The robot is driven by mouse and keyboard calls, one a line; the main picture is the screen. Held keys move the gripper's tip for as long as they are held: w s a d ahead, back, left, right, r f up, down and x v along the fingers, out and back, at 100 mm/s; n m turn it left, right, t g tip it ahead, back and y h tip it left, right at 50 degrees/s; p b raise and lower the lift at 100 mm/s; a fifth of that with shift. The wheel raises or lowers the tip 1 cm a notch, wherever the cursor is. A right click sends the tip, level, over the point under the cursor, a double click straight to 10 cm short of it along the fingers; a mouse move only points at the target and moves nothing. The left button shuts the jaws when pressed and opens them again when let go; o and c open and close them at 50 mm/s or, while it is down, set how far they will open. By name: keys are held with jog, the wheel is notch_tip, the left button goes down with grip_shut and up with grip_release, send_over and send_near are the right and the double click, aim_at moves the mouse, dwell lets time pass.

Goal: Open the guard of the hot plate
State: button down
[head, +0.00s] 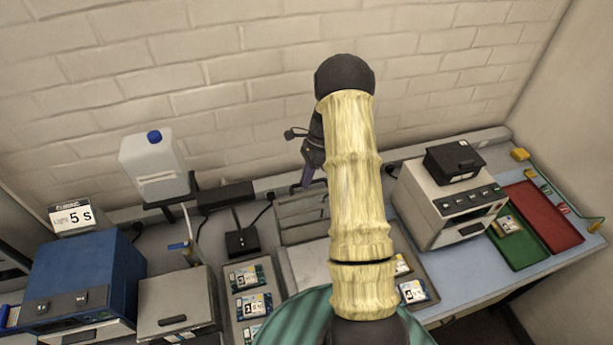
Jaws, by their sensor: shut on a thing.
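My arm runs up the middle of the view and hides part of the bench behind it. My gripper (307,181), dark and small, points down just left of the arm, near the back wall. It is shut at the upper edge of the guard (302,217), a see-through framed panel that stands raised at the back of the hot plate. The hot plate (308,264) shows a pale flat top in front of the guard. Its right side is hidden by my arm. The exact grip on the guard is too small to see clearly.
Left are a blue box (82,275), a grey lidded box (177,303) and a white canister (153,164). Trays of circuit boards (248,278) flank the plate.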

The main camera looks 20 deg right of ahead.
jog(key=shift+s+f, duration=0.25)
jog(key=shift+f, duration=0.1)
jog(key=c, duration=1.5)
grip_release()
jog(key=shift+w, duration=0.15)
jog(key=shift+r, duration=0.15)
jog(key=shift+r, duration=0.1)
jog(key=b+v, duration=0.6)
jog(key=v, duration=1.1)
jog(key=shift+w+d, duration=0.1)
